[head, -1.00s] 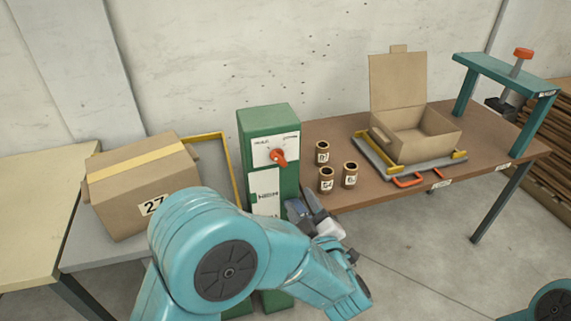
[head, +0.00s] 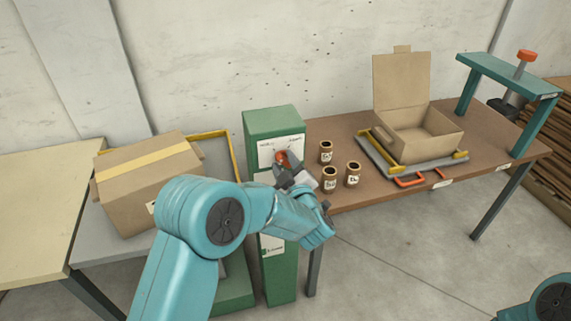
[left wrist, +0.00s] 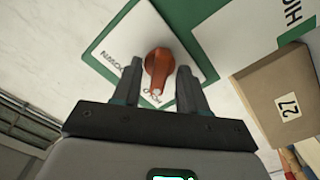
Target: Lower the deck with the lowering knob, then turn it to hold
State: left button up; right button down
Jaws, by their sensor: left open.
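The lowering knob (head: 284,158) is orange-red and sits on a white label plate (head: 266,152) near the top of a green post (head: 275,122). My left gripper (head: 290,172) is right in front of it and partly covers it in the head view. In the left wrist view the knob (left wrist: 158,66) lies between the two open fingertips (left wrist: 158,80), with a gap to each finger. The plate there bears the words DOWN and HOLD. A closed cardboard box (head: 150,180) rests on the deck at left, beside the post; it also shows in the left wrist view (left wrist: 270,85). My right gripper is out of view.
A yellow frame rail (head: 234,160) runs behind the box. On the brown table (head: 490,130) at right stand several small labelled jars (head: 330,180), an open carton (head: 435,128) on a tray, and a teal press frame (head: 500,70). The floor in front is clear.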

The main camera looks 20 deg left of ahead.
pick_arm(q)
grip_shut()
